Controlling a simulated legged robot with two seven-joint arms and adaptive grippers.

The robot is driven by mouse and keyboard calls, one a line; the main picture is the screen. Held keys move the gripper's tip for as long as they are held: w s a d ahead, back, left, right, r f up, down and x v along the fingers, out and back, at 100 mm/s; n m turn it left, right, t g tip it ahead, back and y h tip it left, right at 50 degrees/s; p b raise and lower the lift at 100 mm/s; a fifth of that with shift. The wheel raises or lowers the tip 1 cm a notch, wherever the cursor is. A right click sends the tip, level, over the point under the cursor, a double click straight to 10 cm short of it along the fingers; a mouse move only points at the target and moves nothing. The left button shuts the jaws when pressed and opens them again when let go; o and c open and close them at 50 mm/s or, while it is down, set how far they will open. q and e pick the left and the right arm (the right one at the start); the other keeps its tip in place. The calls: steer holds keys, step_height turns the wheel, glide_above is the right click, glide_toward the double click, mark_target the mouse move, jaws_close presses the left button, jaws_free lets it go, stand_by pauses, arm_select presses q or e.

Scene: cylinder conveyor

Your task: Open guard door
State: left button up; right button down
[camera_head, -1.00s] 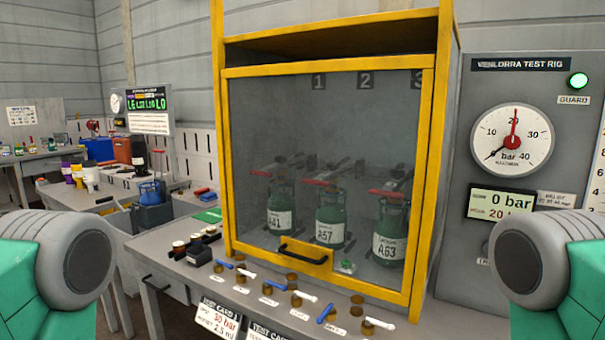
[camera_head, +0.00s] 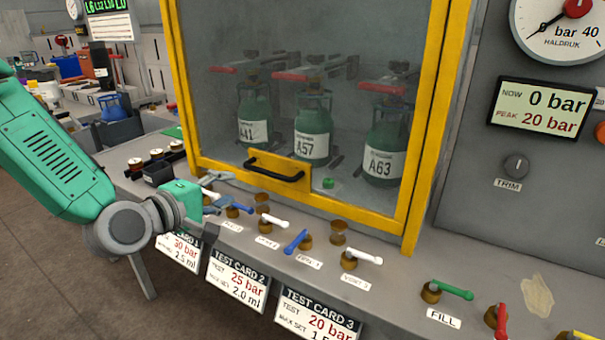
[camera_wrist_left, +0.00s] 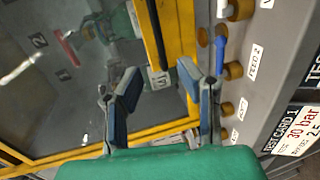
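The guard door is a clear panel in a yellow frame (camera_head: 419,140); it stands shut in front of the cylinders. Its black handle (camera_head: 275,166) is on the yellow bottom rail. My left gripper (camera_head: 230,190) is open and empty, left of and a little below the handle, apart from it. In the left wrist view the two blue-grey fingers (camera_wrist_left: 160,74) are spread, and the handle (camera_wrist_left: 155,28) lies beyond their tips, roughly between them. My right gripper is not in view.
Behind the door stand green cylinders A41 (camera_head: 254,112), A57 (camera_head: 312,122) and A63 (camera_head: 385,130). Several valve levers, such as a blue one (camera_head: 295,242) and a white one (camera_head: 363,256), line the bench below the door. A gauge panel (camera_head: 470,170) stands at right.

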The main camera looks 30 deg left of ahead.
mark_target(267, 174)
arm_select(q)
steer(key=x, duration=0.3)
steer(key=b+x, duration=0.1)
steer(key=x, duration=0.2)
steer(key=d+b+x, duration=0.1)
steer(key=x, duration=0.2)
steer(key=shift+w, duration=0.15)
steer(key=x, duration=0.3)
steer(key=shift+w+a+b, duration=0.15)
steer(key=shift+a+b, duration=0.2)
steer(key=shift+w+a+f, duration=0.25)
steer(key=shift+w+a, duration=0.05)
steer(key=shift+w, duration=0.05)
steer(key=shift+d+r, duration=0.2)
steer(key=shift+d, duration=0.3)
jaws_close()
